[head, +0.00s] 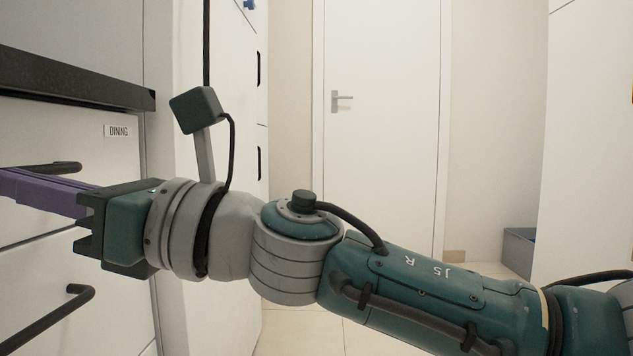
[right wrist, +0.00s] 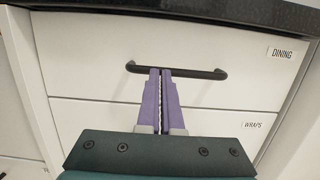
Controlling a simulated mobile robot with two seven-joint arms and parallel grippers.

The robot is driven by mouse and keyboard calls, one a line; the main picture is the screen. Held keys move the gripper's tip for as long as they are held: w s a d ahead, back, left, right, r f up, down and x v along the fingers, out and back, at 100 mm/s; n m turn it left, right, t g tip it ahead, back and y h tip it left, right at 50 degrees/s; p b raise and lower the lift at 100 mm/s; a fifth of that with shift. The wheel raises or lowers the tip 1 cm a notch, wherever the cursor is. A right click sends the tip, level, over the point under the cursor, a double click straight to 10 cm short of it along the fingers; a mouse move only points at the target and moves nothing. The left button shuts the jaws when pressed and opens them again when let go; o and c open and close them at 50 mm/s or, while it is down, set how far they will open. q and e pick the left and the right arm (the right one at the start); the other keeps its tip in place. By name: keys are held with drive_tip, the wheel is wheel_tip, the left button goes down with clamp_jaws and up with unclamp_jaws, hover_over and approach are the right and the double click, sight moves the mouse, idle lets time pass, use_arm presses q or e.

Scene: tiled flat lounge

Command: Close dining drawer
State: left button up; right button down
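The dining drawer (right wrist: 215,45) is the white top drawer with a "DINING" label (right wrist: 283,53) and a dark bar handle (right wrist: 200,72). Its front also shows at the left of the head view (head: 50,125). It looks closed or nearly closed; I cannot tell if a small gap remains. My right gripper (right wrist: 161,72) has purple fingers held together, with their tips at the middle of the handle. I cannot tell whether they touch it. In the head view the right arm reaches in from the right and the fingertips are cut off. My left gripper is not in view.
A dark countertop (head: 75,82) overhangs the drawer. A "WRAPS" drawer (right wrist: 215,122) lies below, and a lower bar handle (head: 50,322) sticks out near my gripper. Tall white cabinets (head: 233,80) stand beside the drawers. A closed white door (head: 385,120) is behind.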

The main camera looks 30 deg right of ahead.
drive_tip(key=shift+a+f, duration=0.1)
drive_tip(key=shift+f, duration=0.15)
